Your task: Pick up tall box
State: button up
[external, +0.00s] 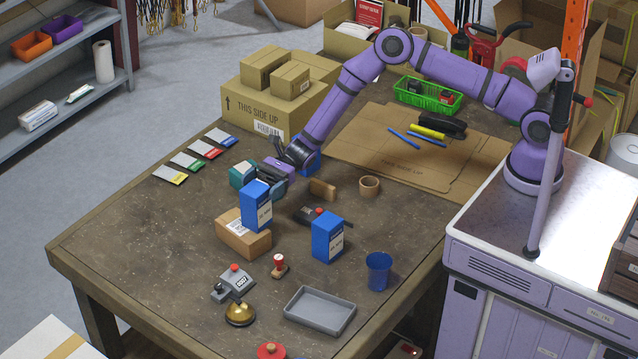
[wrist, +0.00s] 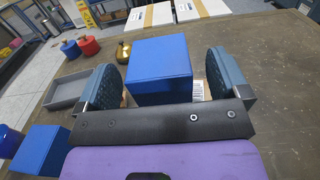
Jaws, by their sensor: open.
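A tall blue box (external: 257,206) with a white label stands upright on a brown carton in the external view. In the wrist view the blue box (wrist: 160,72) appears between my two teal finger pads, its top facing the camera. My gripper (external: 258,179) is open, just behind the upper part of this box. In the wrist view my gripper (wrist: 165,85) shows a clear gap at the right pad; the left pad looks close to the box, contact unclear. A second blue box (external: 327,238) stands on the table to the right; it also shows in the wrist view (wrist: 40,152).
The brown carton (external: 238,239) lies under the box. A large carton (external: 245,113) is behind. The table's left front is clear.

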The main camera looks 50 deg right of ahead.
aim_at(256, 206)
jog(key=shift+a, duration=1.4)
jog(key=c, duration=1.6)
